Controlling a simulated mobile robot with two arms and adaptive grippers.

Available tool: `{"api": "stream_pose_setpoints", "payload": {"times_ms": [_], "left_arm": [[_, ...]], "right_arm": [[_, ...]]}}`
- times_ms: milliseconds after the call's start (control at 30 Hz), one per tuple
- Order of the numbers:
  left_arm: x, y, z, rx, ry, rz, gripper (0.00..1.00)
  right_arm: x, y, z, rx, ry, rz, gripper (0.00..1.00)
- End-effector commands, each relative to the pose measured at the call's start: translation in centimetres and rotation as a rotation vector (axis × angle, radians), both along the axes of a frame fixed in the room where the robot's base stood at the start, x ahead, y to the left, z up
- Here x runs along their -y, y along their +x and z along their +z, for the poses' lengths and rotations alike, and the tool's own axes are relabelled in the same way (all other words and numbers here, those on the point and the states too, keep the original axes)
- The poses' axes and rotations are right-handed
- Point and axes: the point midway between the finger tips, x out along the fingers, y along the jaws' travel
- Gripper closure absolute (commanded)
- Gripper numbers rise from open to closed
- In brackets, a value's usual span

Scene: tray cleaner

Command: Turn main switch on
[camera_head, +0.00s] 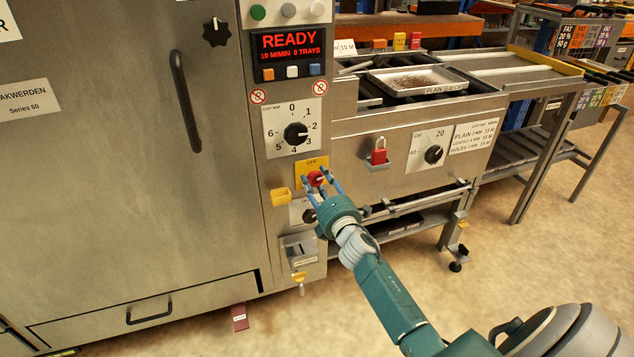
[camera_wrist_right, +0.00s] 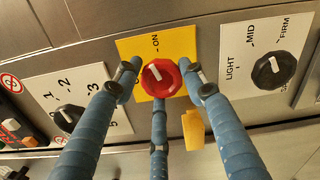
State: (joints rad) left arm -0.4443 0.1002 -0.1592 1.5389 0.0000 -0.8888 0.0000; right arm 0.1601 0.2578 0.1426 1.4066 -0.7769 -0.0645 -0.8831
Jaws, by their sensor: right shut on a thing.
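The main switch is a red knob (camera_head: 315,179) on a yellow plate (camera_head: 306,165) on the machine's front column; OFF shows on the plate in the head view. In the right wrist view the knob (camera_wrist_right: 161,78) has a white pointer slanting to the upper left; ON stands at the top of the yellow plate (camera_wrist_right: 133,48), and the label at its left is partly hidden by a finger. My right gripper (camera_head: 320,173) has its three blue fingers closed around the knob. The fingers also show in the wrist view (camera_wrist_right: 158,88). My left gripper is not in view.
Above the switch are the gap dial (camera_head: 296,132) and a display (camera_head: 290,50) reading READY. A black knob (camera_head: 309,215) on a LIGHT-MID-FIRM plate sits just below. A yellow tab (camera_head: 281,196) juts out beside the switch. A red padlock (camera_head: 379,155) hangs to the right.

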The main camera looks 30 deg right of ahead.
Motion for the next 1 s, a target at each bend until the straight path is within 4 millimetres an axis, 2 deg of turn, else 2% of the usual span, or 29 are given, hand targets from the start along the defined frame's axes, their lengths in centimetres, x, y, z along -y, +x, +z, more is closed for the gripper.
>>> {"api": "stream_pose_setpoints", "payload": {"times_ms": [33,233,433,633,1000], "left_arm": [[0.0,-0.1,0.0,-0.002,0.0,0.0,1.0],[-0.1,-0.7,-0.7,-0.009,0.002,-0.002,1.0],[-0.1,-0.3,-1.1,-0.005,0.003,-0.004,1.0],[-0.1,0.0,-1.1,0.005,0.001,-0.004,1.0],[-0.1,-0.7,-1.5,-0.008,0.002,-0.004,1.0]], "right_arm": [[0.7,0.0,0.5,0.015,0.036,-0.013,0.85],[0.7,0.0,0.4,0.047,0.172,-0.012,0.85],[0.7,0.0,0.2,0.067,0.264,-0.012,0.85],[0.8,-0.1,0.1,0.078,0.309,-0.012,0.85],[0.8,-0.1,0.0,0.079,0.324,-0.013,0.85]]}}
